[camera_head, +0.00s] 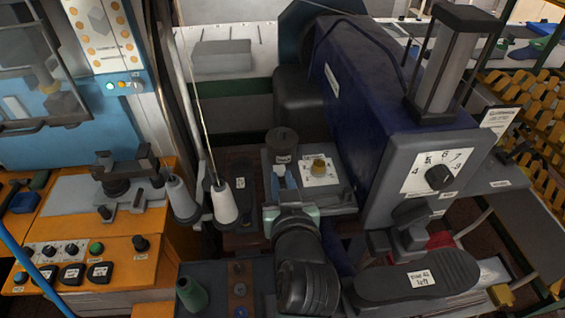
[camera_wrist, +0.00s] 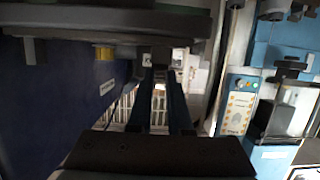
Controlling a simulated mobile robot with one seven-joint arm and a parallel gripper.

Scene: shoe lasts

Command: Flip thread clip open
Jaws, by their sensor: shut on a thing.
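My gripper (camera_head: 282,172) reaches forward to the grey head of the blue machine, just below a dark round cap (camera_head: 282,140) with a small label. In the wrist view its two blue fingers (camera_wrist: 162,65) point up to the underside of that head. The fingertips close on a small dark piece (camera_wrist: 160,53), which seems to be the thread clip. The fingers and the cap hide most of it in the head view, and I cannot tell whether the clip stands open or shut.
The blue machine body (camera_head: 352,85) rises close on the right, with a numbered dial (camera_head: 438,177). White thread cones (camera_head: 223,204) stand at left.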

